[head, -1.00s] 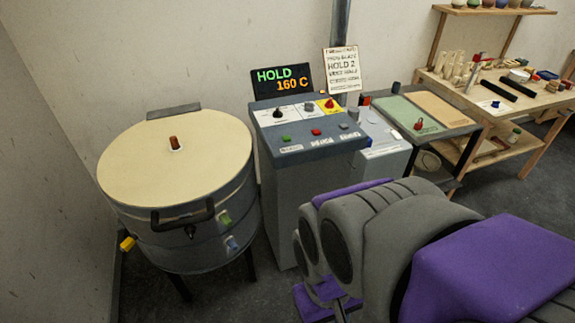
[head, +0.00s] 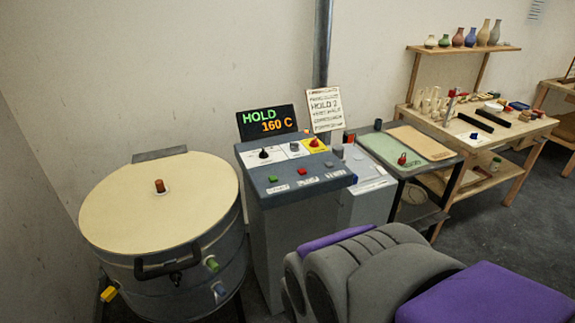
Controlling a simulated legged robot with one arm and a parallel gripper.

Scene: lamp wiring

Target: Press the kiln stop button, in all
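The kiln control console (head: 268,224) is a grey box with a sloped top, right of the round kiln (head: 185,285). Its front row has a green button (head: 273,179), a red button (head: 301,171) and a grey button (head: 328,164); the labels below are too blurred to read. Behind them are a black knob (head: 263,154), a grey knob (head: 294,147) and a red knob-like control (head: 314,143) on a yellow patch. The display (head: 266,122) reads HOLD 160 C. My grey and purple arm parts fill the lower right; my gripper is not visible.
A small table with a green mat (head: 402,146) and a cluttered wooden workbench (head: 480,130) stand right. The kiln's handle (head: 165,266) sticks out in front.

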